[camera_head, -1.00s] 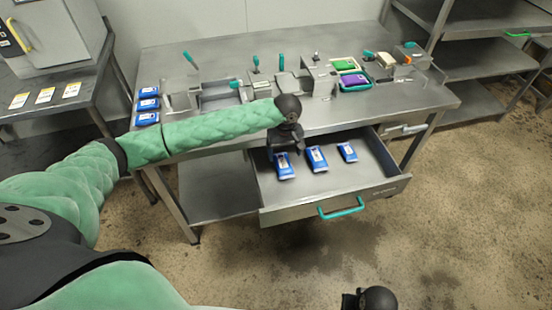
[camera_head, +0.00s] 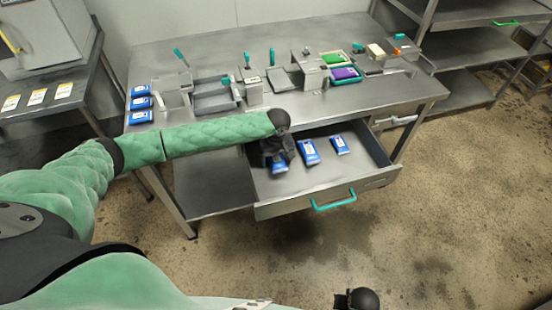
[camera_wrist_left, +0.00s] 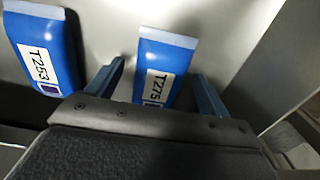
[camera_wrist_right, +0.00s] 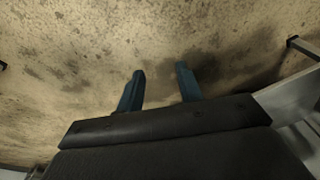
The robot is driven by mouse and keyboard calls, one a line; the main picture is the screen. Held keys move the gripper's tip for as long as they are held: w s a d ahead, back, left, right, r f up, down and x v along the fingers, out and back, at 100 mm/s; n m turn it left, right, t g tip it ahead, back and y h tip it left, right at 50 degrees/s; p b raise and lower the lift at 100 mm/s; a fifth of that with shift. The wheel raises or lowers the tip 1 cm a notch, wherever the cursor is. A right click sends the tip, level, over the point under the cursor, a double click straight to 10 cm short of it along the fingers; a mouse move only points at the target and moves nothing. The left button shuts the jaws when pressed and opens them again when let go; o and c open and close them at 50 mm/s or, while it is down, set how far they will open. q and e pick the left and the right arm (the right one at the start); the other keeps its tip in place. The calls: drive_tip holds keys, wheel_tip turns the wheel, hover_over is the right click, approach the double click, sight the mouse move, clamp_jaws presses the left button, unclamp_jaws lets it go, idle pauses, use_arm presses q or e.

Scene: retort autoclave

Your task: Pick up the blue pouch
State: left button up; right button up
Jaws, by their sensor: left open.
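Three blue pouches lie in a row in the open drawer (camera_head: 330,183): a left one (camera_head: 279,167), a middle one (camera_head: 309,152) and a right one (camera_head: 341,146). My left gripper (camera_head: 277,160) is over the left pouch and partly covers it. In the left wrist view, that pouch (camera_wrist_left: 165,65), labelled T275, lies between the open fingers of my left gripper (camera_wrist_left: 160,90). The pouch labelled T253 (camera_wrist_left: 46,50) lies beside it, outside the fingers. My right gripper (camera_wrist_right: 158,88) is open and empty above the floor.
The drawer has a teal handle (camera_head: 334,201) at its front. More blue pouches (camera_head: 140,103) lie on the table top (camera_head: 300,115) at the left, near several metal fixtures and trays. A shelf rack (camera_head: 470,60) stands at the right. Open floor lies in front.

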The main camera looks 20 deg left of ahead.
use_arm(q)
drive_tip(key=c, duration=1.1)
